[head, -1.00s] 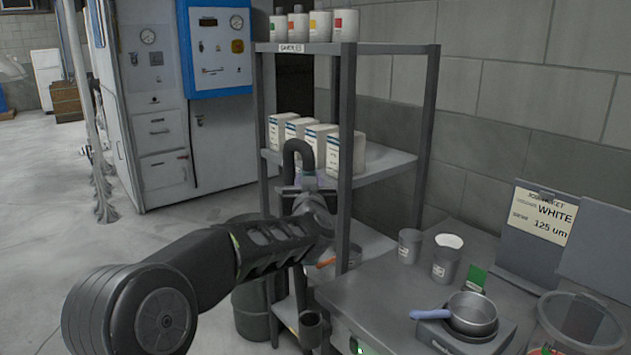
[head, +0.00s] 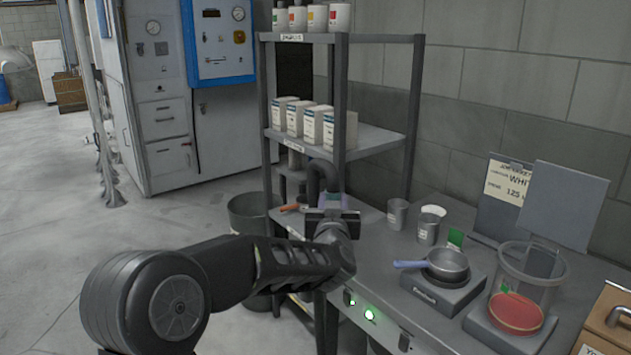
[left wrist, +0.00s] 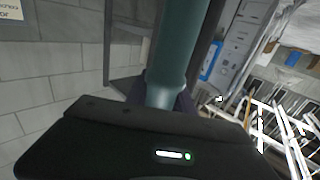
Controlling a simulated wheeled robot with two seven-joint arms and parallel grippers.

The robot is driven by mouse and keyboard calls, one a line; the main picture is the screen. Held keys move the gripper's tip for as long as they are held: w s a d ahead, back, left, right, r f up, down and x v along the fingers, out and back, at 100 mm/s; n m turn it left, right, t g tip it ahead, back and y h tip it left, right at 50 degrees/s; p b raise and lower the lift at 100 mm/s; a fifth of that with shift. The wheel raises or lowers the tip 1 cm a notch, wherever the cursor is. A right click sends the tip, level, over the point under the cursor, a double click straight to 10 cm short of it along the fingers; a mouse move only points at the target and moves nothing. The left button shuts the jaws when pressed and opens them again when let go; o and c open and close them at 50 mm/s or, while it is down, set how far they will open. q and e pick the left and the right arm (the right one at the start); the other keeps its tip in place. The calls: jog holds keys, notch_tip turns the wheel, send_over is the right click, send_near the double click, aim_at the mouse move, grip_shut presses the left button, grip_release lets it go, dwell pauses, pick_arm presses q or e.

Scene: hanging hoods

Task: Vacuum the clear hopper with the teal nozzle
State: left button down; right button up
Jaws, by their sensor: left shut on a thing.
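The clear hopper (head: 548,262) is a see-through cylinder with red material at its bottom, on the right part of the bench. My left gripper (head: 331,201) is shut on the teal nozzle (left wrist: 175,55), which shows as a smooth teal tube in the left wrist view. In the head view a dark curved hose (head: 322,172) rises just behind the gripper. The gripper is at the bench's left end, well apart from the hopper, with the pan and cups between. The nozzle's tip cannot be made out. My right gripper is not in view.
A shelf rack (head: 340,90) with white boxes stands behind my left gripper. On the bench are grey cups (head: 428,231), a pan (head: 446,264) on a scale, and upright grey panels (head: 565,205). A wooden box (head: 612,318) is at the right edge.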

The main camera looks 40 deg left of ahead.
pick_arm(q)
jog(key=s+d+f+m+t+h, duration=0.1)
jog(key=d+f+m+h, duration=0.1)
jog(key=d+f, duration=0.5)
jog(key=s+d+f+m+t+h, duration=0.1)
jog(key=s+d+f+m+h, duration=0.1)
jog(key=d+f+h, duration=0.2)
jog(key=s+d+f+m+h, duration=0.1)
jog(key=d+f+m+h, duration=0.1)
jog(key=d+f, duration=0.9)
jog(key=shift+s+d+t+h, duration=0.4)
jog(key=shift+d+h, duration=0.4)
jog(key=shift+d, duration=0.05)
